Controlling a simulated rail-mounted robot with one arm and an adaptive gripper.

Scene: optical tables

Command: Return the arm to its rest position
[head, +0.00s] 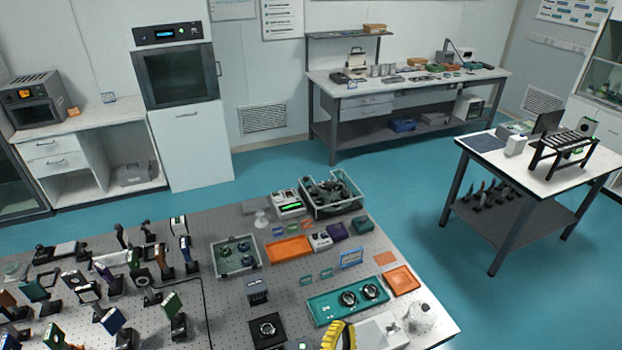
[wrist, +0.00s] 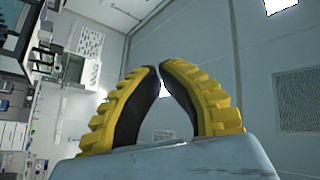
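My gripper (head: 339,336) shows at the bottom edge of the head view as a yellow ribbed finger, over the near right part of the optical table (head: 225,318). Most of my arm is out of the picture. In the wrist view, my gripper (wrist: 159,68) has two yellow fingers with dark inner pads. They curve inward and their tips come together. Nothing is held between them. The wrist view looks past the fingers at walls and the room, turned sideways, with no table object near the tips.
A teal tray (head: 322,311) with round parts, a white jar (head: 421,318) and an orange tray (head: 401,279) stand near the finger. Clear bins (head: 236,257) and several optic mounts crowd the table farther left. Blue floor (head: 400,195) lies open beyond.

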